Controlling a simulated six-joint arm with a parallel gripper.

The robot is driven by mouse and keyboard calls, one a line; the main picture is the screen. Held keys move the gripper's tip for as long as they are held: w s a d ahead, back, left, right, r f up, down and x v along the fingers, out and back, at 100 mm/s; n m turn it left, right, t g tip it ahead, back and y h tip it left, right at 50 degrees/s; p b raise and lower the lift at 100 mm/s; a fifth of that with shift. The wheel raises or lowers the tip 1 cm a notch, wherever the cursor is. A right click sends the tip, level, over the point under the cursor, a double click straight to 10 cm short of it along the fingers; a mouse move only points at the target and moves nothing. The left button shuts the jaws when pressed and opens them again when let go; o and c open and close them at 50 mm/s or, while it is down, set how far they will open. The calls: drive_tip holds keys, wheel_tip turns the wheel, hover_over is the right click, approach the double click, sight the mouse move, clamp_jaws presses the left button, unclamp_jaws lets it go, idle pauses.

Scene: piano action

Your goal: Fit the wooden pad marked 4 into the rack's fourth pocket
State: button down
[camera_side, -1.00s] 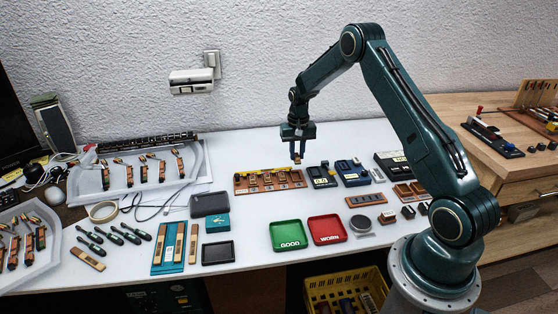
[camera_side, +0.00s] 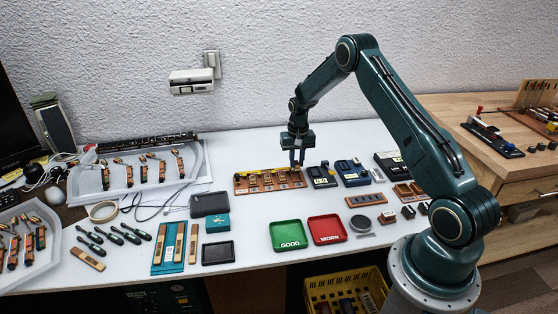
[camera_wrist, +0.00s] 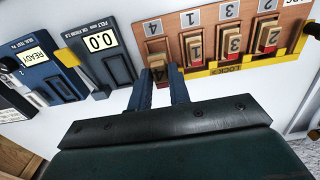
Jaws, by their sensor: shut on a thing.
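My gripper (camera_side: 297,163) is low over the right end of the wooden rack (camera_side: 270,187). In the wrist view my gripper (camera_wrist: 162,88) has its two dark blue fingers shut on the wooden pad marked 4 (camera_wrist: 158,71). That pad is at the rack's end pocket, beside the label 4 (camera_wrist: 152,27). Its lower end is hidden, so I cannot tell how deep it sits. The other three pockets hold wooden pads with red edges (camera_wrist: 195,47). In the side view the held pad is hidden by the fingers.
A yellow bar marked LOCK (camera_wrist: 226,69) runs along the rack's edge close to my fingers. A dark gauge reading 0.0 (camera_wrist: 100,41) and a tester reading READY (camera_wrist: 36,55) stand beside the rack. Green (camera_side: 289,235) and red (camera_side: 327,230) trays lie in front.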

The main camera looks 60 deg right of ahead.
drive_tip(key=shift+f, duration=1.35)
drive_tip(key=shift+f, duration=0.4)
idle(1.6)
drive_tip(key=c, duration=1.2)
unclamp_jaws()
drive_tip(key=shift+c, duration=0.2)
drive_tip(key=shift+r, duration=0.2)
drive_tip(key=shift+r, duration=3.3)
drive_tip(key=shift+r, duration=0.1)
